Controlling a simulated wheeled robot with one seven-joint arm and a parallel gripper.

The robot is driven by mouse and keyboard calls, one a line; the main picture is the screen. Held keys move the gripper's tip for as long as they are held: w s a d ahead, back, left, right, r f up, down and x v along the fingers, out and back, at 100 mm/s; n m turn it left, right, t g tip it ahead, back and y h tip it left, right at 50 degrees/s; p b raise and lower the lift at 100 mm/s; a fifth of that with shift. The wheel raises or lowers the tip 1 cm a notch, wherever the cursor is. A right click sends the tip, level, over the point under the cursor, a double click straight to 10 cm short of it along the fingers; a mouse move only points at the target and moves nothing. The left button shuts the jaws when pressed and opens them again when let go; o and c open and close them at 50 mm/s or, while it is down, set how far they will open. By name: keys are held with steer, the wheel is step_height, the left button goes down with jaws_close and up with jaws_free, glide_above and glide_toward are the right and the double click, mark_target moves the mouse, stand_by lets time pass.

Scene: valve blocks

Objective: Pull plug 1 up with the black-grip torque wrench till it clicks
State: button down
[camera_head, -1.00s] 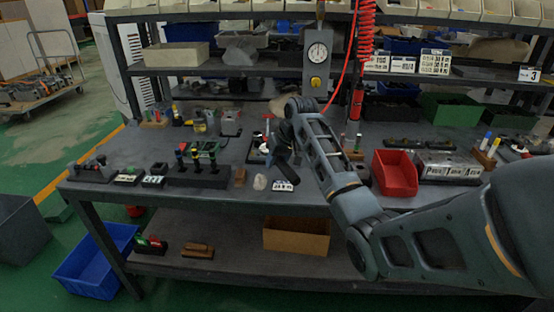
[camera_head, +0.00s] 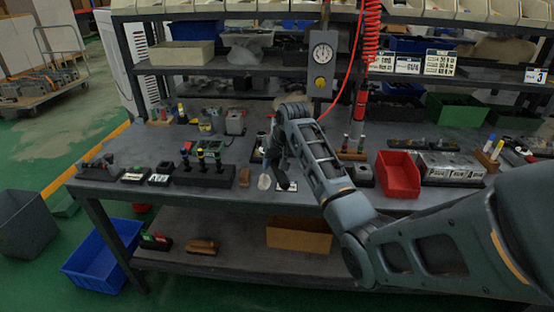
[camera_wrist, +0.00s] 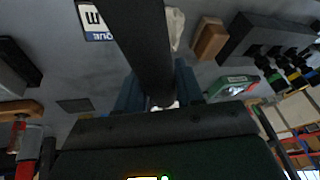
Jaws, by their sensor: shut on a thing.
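My gripper (camera_head: 274,158) is over the middle of the bench, close above its top. In the wrist view, its two blue-grey fingers (camera_wrist: 160,90) are closed on a long black bar (camera_wrist: 140,45), which fits the black-grip torque wrench. The bar runs away from the fingers towards the top of that picture. In the head view, the dark bar (camera_head: 281,177) hangs below the gripper near a white-and-black label. The wrench's far end is out of the wrist view. I cannot make out plug 1; my gripper and arm may hide it.
A black rack (camera_head: 203,176) with several colour-banded handles stands left of my gripper, with a brown block (camera_head: 244,177) beside it. A whitish lump (camera_head: 264,182) lies close to the gripper. A red bin (camera_head: 398,174) and a grey lettered block (camera_head: 451,167) stand to the right.

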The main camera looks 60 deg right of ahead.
steer(key=shift+w+a+r, duration=0.1)
steer(key=shift+w, duration=0.05)
stand_by(0.3)
steer(key=shift+w+a+m+h+p, duration=0.3)
steer(key=shift+w+a+m+p, duration=0.4)
steer(key=shift+w+m, duration=0.1)
steer(key=shift+w, duration=0.15)
steer(key=shift+a+g, duration=0.1)
steer(key=shift+g, duration=0.2)
steer(key=shift+w+a+m+h+p, duration=0.2)
steer(key=shift+w+a+m, duration=0.1)
steer(key=shift+w+m, duration=0.2)
steer(key=shift+w+a+m+h+p, duration=0.15)
steer(key=shift+w+a+m, duration=0.1)
steer(key=shift+w+m, duration=0.2)
steer(key=shift+w, duration=0.2)
steer(key=shift+w+a, duration=0.1)
steer(key=shift+w+a+m+g+h, duration=0.15)
steer(key=shift+w+a+m+g, duration=0.1)
steer(key=shift+w+m, duration=0.35)
steer(key=shift+w+a+m+g+h, duration=0.1)
steer(key=shift+w+a+m+g, duration=0.15)
steer(key=shift+w+m, duration=0.3)
steer(key=shift+w, duration=0.1)
